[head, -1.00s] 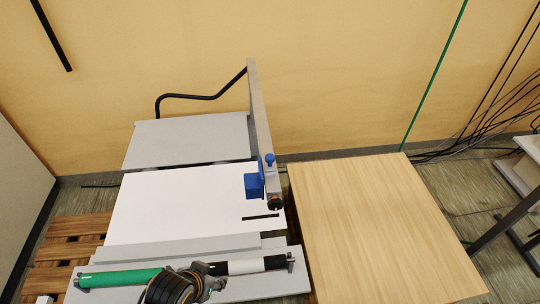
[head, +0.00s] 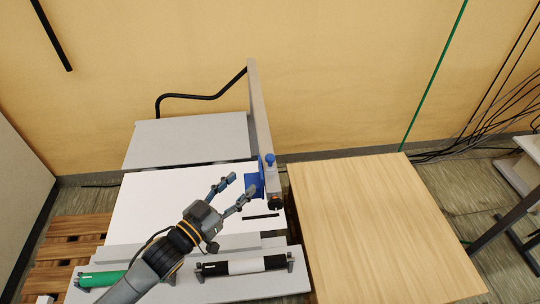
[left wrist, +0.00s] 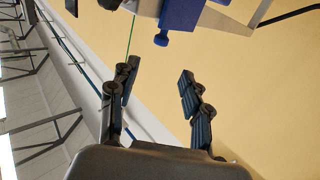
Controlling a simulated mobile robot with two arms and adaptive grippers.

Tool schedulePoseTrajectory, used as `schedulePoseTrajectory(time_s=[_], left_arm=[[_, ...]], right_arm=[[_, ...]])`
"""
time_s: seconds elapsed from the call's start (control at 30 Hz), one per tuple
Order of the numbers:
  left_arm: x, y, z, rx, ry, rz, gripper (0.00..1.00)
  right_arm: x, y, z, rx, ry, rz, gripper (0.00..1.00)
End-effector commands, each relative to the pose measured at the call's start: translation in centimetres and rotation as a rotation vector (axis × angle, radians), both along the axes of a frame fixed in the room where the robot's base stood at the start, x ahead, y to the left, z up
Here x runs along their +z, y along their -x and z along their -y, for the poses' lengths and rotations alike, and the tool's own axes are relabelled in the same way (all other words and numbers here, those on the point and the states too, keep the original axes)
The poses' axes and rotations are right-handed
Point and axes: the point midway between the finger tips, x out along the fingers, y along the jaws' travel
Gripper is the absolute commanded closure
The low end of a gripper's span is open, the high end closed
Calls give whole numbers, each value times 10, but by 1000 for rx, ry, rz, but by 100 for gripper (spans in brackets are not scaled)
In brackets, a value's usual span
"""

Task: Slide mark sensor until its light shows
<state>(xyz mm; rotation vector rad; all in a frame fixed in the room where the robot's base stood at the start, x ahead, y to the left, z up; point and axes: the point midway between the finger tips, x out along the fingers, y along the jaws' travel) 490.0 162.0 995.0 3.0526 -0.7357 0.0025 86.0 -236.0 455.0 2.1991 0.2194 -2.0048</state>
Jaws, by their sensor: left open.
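The mark sensor (head: 253,188) is a blue block with a blue knob, mounted on a grey rail above the white web (head: 140,200). A dark mark (head: 262,216) is printed on the web just below the sensor. My left gripper (head: 240,189) is open and empty, its fingers pointing at the sensor from the left. I cannot tell whether a finger touches it. In the left wrist view, the blue sensor (left wrist: 182,14) shows at the top, beyond the open fingertips. No lit light can be made out. My right gripper is not in view.
The grey rail (head: 260,110) runs from the back to the sensor. Rollers, one green (head: 100,279) and one black and white (head: 245,265), lie at the front. A wooden tabletop (head: 375,230) stands at the right, clear. A black bent bar (head: 190,97) is behind.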

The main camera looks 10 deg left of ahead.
Motion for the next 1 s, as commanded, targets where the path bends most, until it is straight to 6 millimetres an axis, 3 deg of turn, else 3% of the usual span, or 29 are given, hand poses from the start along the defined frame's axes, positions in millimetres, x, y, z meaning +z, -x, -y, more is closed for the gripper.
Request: schedulePoseTrajectory(time_s=[0.6, 1.0], left_arm=[[3, -101, 51, 2, -1, 0, 52], [0, -116, 60, 1, -2, -1, 52]], right_arm=[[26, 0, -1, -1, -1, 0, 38], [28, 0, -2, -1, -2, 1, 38]])
